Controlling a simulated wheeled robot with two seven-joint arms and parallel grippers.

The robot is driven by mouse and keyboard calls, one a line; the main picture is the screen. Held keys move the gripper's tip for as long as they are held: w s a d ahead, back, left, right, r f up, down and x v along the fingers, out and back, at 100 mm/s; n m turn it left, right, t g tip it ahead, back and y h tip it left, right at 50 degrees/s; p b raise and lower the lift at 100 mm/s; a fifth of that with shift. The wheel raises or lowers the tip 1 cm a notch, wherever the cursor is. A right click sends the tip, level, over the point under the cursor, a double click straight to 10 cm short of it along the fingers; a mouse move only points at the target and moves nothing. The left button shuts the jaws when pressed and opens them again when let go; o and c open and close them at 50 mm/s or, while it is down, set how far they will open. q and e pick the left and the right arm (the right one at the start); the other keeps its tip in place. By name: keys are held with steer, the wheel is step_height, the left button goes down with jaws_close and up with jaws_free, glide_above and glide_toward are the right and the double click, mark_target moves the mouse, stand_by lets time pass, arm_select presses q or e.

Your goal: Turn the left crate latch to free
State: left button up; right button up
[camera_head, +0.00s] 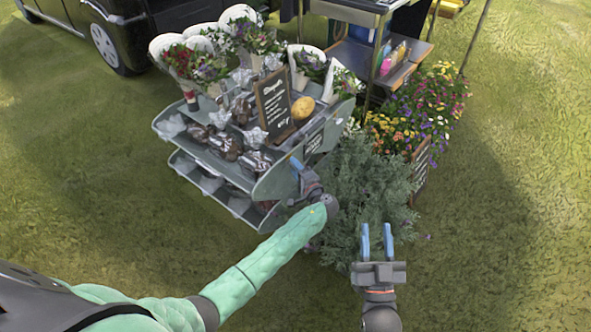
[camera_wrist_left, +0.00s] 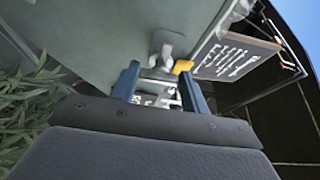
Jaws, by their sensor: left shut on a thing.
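The grey-green crate stand (camera_head: 272,186) holds flowers and wrapped goods. My left gripper (camera_head: 298,166) is at its right end panel, with its blue fingers against that side. In the left wrist view the panel (camera_wrist_left: 90,35) fills the upper left. A small pale metal latch piece (camera_wrist_left: 165,54) is on the panel, just beyond my left fingertips (camera_wrist_left: 160,82), with a yellow piece (camera_wrist_left: 182,67) beside it. The fingers are shut on the latch, whose gripped part is mostly hidden. How far it is turned cannot be told. My right gripper (camera_head: 376,240) is open and empty.
A leafy grey-green bush (camera_head: 360,195) stands right of the crate stand, close to both grippers. Colourful flowers (camera_head: 425,110) and a dark sign (camera_head: 420,165) are beyond it. A chalkboard (camera_head: 272,100) stands on the crate stand. Grass at the right is clear.

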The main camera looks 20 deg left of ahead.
arm_select(q)
steer(key=shift+s+f, duration=0.1)
steer(key=shift+f, duration=0.05)
steer(key=o, duration=1)
steer(key=v, duration=0.7)
steer(key=shift+s+d, duration=0.25)
steer(key=shift+d, duration=0.05)
arm_select(e)
steer(key=shift+g, duration=0.8)
steer(key=f, duration=0.4)
steer(key=shift+w+a+f, duration=0.15)
steer(key=shift+a, duration=0.05)
steer(key=shift+r, duration=0.2)
